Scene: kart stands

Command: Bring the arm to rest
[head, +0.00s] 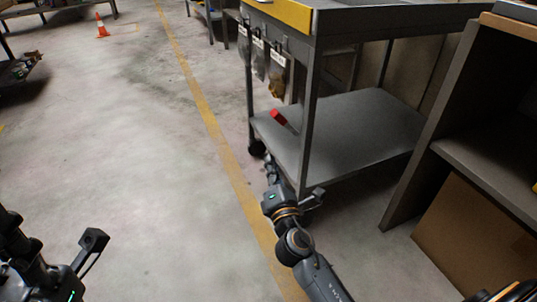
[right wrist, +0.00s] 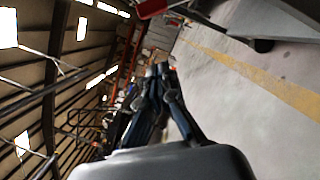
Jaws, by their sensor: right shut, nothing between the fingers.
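My right arm reaches up from the bottom of the head view, and its gripper (head: 270,168) is beside the near left corner of the grey cart's lower shelf (head: 350,125). In the right wrist view the two dark fingers (right wrist: 160,72) are together at the tips, with nothing between them. Part of my left arm and gripper (head: 22,245) shows at the lower left corner of the head view, over the floor. Its fingertips cannot be made out clearly.
A red object (head: 279,117) lies at the left edge of the cart's lower shelf. Labelled bags (head: 277,78) hang from the cart's top. A brown shelf unit (head: 440,125) stands at right, a cardboard box (head: 475,240) below. Floor at left is open, with an orange cone (head: 101,27) far off.

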